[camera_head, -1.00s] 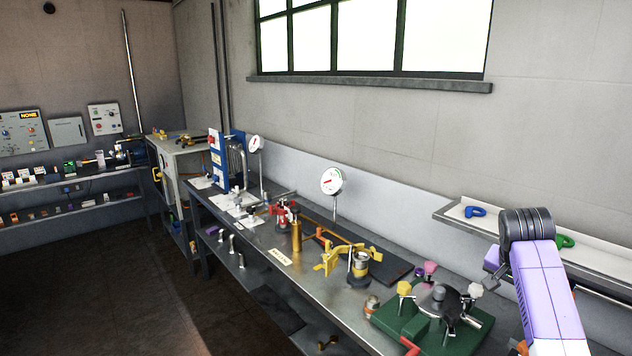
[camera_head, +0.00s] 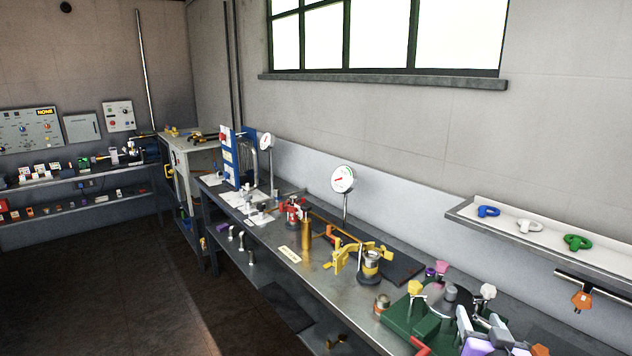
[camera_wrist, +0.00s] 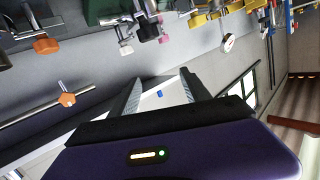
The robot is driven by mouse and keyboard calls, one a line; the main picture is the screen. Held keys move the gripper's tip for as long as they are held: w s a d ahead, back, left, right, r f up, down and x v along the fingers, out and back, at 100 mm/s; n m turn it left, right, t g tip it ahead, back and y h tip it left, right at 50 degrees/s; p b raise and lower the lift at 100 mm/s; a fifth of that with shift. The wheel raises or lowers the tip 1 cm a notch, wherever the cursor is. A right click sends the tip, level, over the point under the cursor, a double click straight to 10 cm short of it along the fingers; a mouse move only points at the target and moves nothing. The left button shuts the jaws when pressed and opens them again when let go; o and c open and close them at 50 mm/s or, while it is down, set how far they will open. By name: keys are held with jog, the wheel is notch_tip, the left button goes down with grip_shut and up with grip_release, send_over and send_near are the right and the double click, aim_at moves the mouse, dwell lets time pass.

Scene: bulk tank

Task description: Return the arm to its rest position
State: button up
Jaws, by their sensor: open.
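My gripper (camera_wrist: 162,88) shows in the wrist view with its two dark fingers apart and nothing between them but background. The wrist view is turned over, with the bench at the top. In the head view my purple and grey arm shows only in part at the bottom right, low in front of the green fixture (camera_head: 402,322). The gripper's fingers cannot be made out there.
A long metal bench (camera_head: 318,278) runs along the wall with a yellow clamp (camera_head: 345,258) and dial gauge (camera_head: 343,179). A wall shelf (camera_head: 585,245) holds blue, white and green pieces. An orange knob (camera_head: 581,300) hangs below. Floor at left is clear.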

jog(key=s+a+f+n+y+b, duration=0.1)
jog(key=s+a, duration=0.3)
jog(key=s, duration=1.2)
jog(key=s+a+f+n+y, duration=0.1)
jog(key=s+a, duration=0.4)
jog(key=s, duration=1.1)
jog(key=s+a+f+n+y+b, duration=0.1)
jog(key=s+a, duration=0.4)
jog(key=s, duration=1.1)
notch_tip(320, 180, down, 3)
jog(key=shift+s+r+n+g+y+b, duration=0.2)
jog(key=shift+s+n+g+y+b, duration=0.15)
jog(key=shift+n, duration=0.25)
